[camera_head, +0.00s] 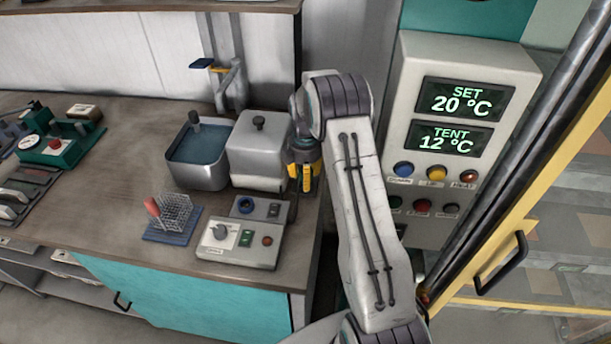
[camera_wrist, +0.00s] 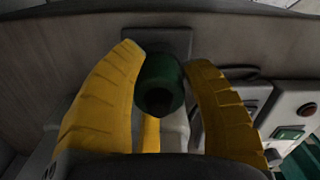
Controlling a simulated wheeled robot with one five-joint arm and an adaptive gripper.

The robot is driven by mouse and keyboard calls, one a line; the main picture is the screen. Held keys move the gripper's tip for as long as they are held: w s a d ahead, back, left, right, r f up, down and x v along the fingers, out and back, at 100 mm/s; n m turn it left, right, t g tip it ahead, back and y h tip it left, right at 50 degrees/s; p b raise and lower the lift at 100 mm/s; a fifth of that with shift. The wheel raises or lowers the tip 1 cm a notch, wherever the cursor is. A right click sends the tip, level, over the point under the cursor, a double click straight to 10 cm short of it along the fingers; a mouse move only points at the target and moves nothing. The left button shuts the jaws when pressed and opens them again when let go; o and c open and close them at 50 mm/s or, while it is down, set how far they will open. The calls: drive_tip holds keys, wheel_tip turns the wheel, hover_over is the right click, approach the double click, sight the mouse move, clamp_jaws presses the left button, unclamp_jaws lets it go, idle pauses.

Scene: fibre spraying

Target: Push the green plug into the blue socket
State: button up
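A dark square plate lies behind the plug. In the head view my gripper (camera_head: 301,177) points down beside the lidded grey container, and the plug is not seen.
A grey control panel (camera_head: 237,246) with a knob, green switch and red button stands before the socket box. A wire rack (camera_head: 174,212) on a blue base is left of it. A water tank (camera_head: 197,152) and lidded container (camera_head: 259,150) stand behind. The bench's left middle is clear.

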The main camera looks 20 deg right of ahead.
drive_tip(key=c, duration=0.8)
drive_tip(key=shift+o, duration=0.2)
drive_tip(key=shift+r, duration=0.1)
